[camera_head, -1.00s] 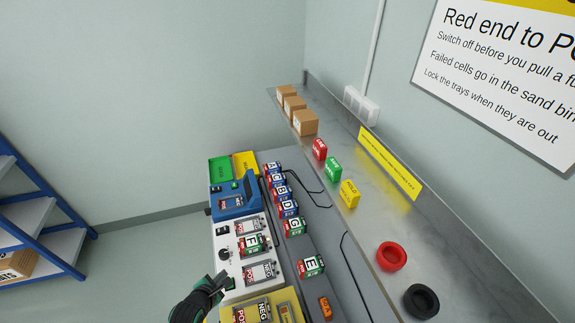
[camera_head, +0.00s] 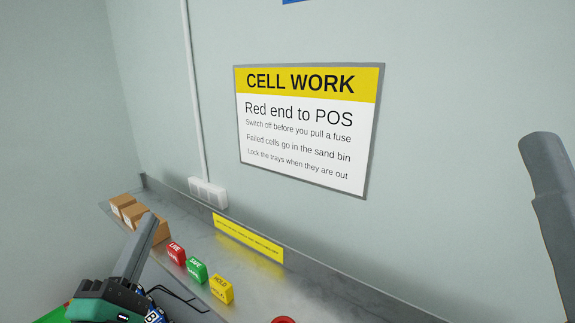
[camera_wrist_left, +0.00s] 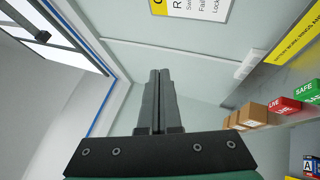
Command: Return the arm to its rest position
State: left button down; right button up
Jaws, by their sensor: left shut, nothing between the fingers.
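My left gripper (camera_head: 148,226) is at the lower left of the head view, its grey fingers pointing up in front of the shelf and the cartons. In the left wrist view the gripper (camera_wrist_left: 160,76) has its two dark fingers together with nothing between them. It points up toward the wall and sign, clear of any object. A grey shape of mine, perhaps part of the right arm or gripper, stands at the right edge of the head view; whether its jaws are open is not shown.
Cardboard boxes (camera_head: 128,211), a red block (camera_head: 176,253), a green block (camera_head: 196,270) and a yellow block (camera_head: 221,289) stand on the metal shelf (camera_head: 300,290). The wall sign (camera_head: 305,130) hangs above. The workbench is mostly out of view.

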pick_arm(q)
jog(key=s+d+r+m+t+h, duration=0.2)
jog(key=s+r+m+t, duration=0.1)
jog(key=s+r+m, duration=0.6)
jog(key=s+d+r+m+t+h, duration=0.25)
jog(key=s+r+m, duration=0.35)
jog(key=m, duration=0.6)
notch_tip(320, 180, up, 15)
jog(key=w+p, duration=0.1)
jog(key=p, duration=1.3)
jog(key=shift+r+y, duration=0.2)
jog(key=shift+y, duration=0.25)
